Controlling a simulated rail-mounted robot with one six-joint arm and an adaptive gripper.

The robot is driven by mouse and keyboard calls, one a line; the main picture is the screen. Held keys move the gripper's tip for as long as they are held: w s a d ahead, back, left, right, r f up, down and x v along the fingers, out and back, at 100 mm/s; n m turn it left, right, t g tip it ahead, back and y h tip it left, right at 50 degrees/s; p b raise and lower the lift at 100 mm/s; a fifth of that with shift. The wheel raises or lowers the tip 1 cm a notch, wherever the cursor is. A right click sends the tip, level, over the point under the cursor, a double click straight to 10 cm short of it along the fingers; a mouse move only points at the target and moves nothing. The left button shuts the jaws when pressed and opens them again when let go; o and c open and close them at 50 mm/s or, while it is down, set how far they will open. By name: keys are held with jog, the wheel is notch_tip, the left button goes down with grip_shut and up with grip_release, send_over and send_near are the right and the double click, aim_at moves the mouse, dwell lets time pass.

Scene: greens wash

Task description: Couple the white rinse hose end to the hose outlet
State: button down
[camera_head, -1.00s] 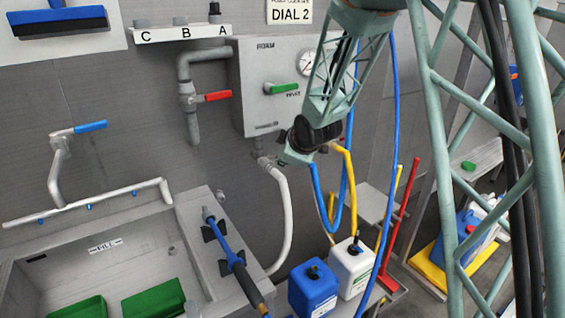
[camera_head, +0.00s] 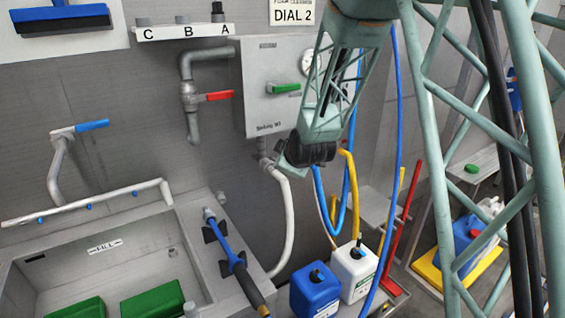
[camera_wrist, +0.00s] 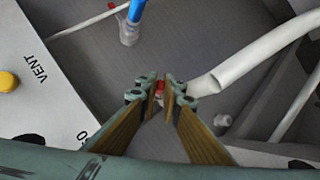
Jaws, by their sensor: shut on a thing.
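The white rinse hose (camera_head: 289,215) hangs in a curve on the wall below the grey foam box. Its upper end meets my gripper (camera_head: 276,169), which is just under the box's lower edge and partly hidden by my wrist. In the wrist view my gripper (camera_wrist: 167,88) is closed at the white hose end (camera_wrist: 208,84), which comes in from the upper right. A small red part (camera_wrist: 159,87) shows between the fingertips. The grey pipe stub under the box (camera_head: 262,146) is close above the hose end. I cannot tell whether they touch.
The foam box (camera_head: 258,110) has a green-handled valve. A blue hose (camera_head: 322,195) and a yellow hose (camera_head: 351,180) hang close to the right of my wrist. Blue (camera_head: 314,290) and white (camera_head: 354,270) canisters stand below. The sink (camera_head: 110,250) is at left.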

jog(key=c, duration=2.8)
grip_release()
jog(key=shift+s+d, duration=0.1)
jog(key=shift+v, duration=3.95)
jog(key=shift+r, duration=0.15)
